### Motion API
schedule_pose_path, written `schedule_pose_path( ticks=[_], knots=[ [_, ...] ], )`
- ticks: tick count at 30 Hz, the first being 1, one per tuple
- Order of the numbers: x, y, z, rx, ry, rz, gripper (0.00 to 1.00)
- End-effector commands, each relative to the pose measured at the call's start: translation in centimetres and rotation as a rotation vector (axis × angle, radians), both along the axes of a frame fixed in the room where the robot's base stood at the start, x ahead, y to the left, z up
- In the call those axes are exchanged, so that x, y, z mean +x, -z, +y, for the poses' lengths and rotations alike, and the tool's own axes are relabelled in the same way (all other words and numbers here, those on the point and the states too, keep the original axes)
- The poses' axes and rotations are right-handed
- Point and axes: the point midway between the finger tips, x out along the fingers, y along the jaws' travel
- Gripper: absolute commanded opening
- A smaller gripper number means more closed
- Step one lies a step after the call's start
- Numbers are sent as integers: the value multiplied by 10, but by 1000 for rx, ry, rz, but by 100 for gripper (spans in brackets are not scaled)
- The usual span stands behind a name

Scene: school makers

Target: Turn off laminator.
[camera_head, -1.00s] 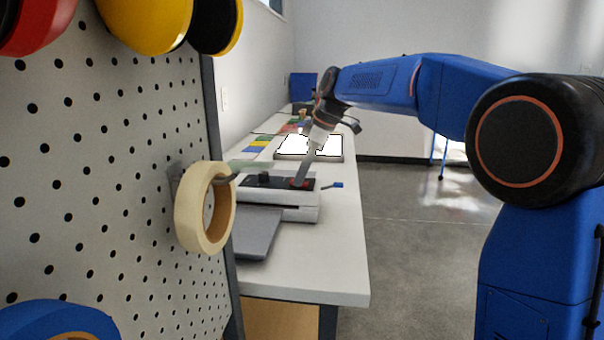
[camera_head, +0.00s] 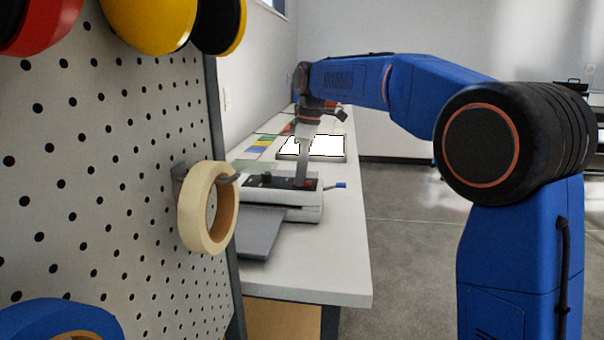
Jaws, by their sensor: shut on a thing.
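The laminator (camera_head: 301,213) is a white machine with a dark top panel, standing on the white bench. A black knob (camera_head: 266,179) sits on the left of its panel, and a red switch (camera_head: 309,183) sits on the right. A grey tray (camera_head: 252,232) extends from its front. My gripper (camera_head: 302,181) points down with its tips at the panel beside the red switch. The fingers look closed together; what lies between the tips is too small to tell, and contact with the switch is not clear.
The bench (camera_head: 345,250) is clear at its front right. A blue-tipped lever (camera_head: 340,185) sticks out at the laminator's right. A bright light pad (camera_head: 327,147) lies behind. A pegboard with a hanging tape roll (camera_head: 226,214) stands close on the left.

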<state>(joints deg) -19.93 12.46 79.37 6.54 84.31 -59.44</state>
Motion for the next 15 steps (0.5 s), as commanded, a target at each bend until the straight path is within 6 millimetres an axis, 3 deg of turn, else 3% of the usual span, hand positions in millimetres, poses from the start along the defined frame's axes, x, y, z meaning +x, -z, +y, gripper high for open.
schedule_pose_path(
  ticks=[2,3,4,15],
  knots=[
    [0,0,0,0,0,-1,1],
    [0,0,0,1,0,-1,33],
    [0,0,0,1,0,-1,40],
    [0,-3,-1,1,0,-1,42]
  ],
)
